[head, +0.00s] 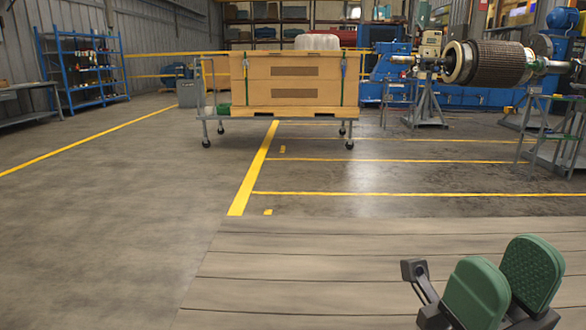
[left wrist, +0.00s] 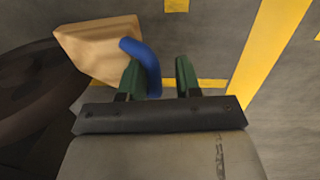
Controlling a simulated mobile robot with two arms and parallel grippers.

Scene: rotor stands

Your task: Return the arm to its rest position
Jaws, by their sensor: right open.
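My right gripper (head: 506,282) is at the lower right of the head view, over a grey-brown planked surface (head: 300,270). Its two green pads stand apart, with nothing seen between them. My left gripper (left wrist: 162,76) shows only in the left wrist view. Its green fingers are apart, with a clear gap beside the right finger. A curved blue piece (left wrist: 148,62) runs close by the left finger, at a tan object (left wrist: 95,45). I cannot tell whether the blue piece touches the finger.
A wooden crate (head: 290,80) stands on a wheeled cart beyond the planks. A rotor (head: 495,63) rests on grey stands at the right. A blue shelf (head: 85,65) is at the back left. The floor at left is clear, with yellow lines (head: 255,170).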

